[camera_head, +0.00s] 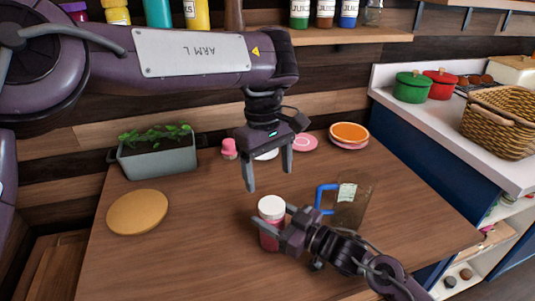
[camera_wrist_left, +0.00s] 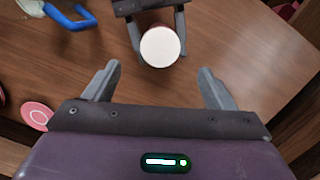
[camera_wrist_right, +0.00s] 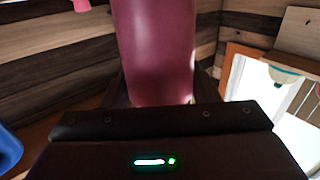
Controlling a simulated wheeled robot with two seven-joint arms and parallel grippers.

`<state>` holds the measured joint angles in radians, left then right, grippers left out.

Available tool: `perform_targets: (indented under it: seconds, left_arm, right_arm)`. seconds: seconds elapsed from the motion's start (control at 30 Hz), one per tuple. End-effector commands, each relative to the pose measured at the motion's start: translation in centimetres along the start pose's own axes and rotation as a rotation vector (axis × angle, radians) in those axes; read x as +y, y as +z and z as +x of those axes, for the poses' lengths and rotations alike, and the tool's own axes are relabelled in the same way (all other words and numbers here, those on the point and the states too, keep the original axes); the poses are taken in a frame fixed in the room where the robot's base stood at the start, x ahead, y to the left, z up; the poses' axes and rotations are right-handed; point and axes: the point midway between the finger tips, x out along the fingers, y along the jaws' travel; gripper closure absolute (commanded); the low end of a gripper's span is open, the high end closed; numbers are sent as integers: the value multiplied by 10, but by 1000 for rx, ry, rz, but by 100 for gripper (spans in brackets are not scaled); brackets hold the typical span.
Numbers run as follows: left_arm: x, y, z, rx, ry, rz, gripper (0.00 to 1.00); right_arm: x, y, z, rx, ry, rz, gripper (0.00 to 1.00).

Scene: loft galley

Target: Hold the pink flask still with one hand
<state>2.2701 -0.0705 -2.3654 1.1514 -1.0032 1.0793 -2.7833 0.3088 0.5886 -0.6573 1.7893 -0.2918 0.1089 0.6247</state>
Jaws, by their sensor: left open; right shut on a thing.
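The pink flask (camera_head: 270,238) with a white lid stands upright on the wooden table in the head view. My right gripper (camera_head: 268,226) is shut around its body from the right side. The flask's dark pink body (camera_wrist_right: 155,50) fills the middle of the right wrist view, between the fingers. My left gripper (camera_head: 267,178) is open and empty, above the table and behind the flask. In the left wrist view the flask's white lid (camera_wrist_left: 160,47) shows beyond the open left fingers (camera_wrist_left: 160,85), apart from them.
A clear pitcher with a blue handle (camera_head: 325,198) stands right of the flask. A round wooden board (camera_head: 137,212) and a grey herb planter (camera_head: 158,160) are at the left. Pink and orange dishes (camera_head: 349,135) sit at the back. The table's front left is clear.

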Motion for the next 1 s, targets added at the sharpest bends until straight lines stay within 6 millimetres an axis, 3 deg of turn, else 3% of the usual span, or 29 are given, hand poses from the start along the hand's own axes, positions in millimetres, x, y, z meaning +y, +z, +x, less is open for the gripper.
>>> perform_targets:
  seconds: [0.1,0.23,0.6,0.63,0.8,1.0]
  left_arm:
    - [1,0,-22,4,2,1,22]
    - [1,0,-37,3,1,2,22]
    - [0,0,-43,-1,0,2,22]
    - [0,0,-43,-1,0,2,22]
    - [0,0,-43,-1,0,2,22]
    - [0,0,-43,-1,0,2,22]
  right_arm:
    - [0,1,0,-1,-1,1,100]
    - [0,1,0,-1,-1,1,100]
    - [0,0,0,-1,-1,1,100]
    - [0,0,0,-1,-1,1,44]
    - [0,0,0,-1,-1,0,22]
    - [0,0,0,0,0,0,20]
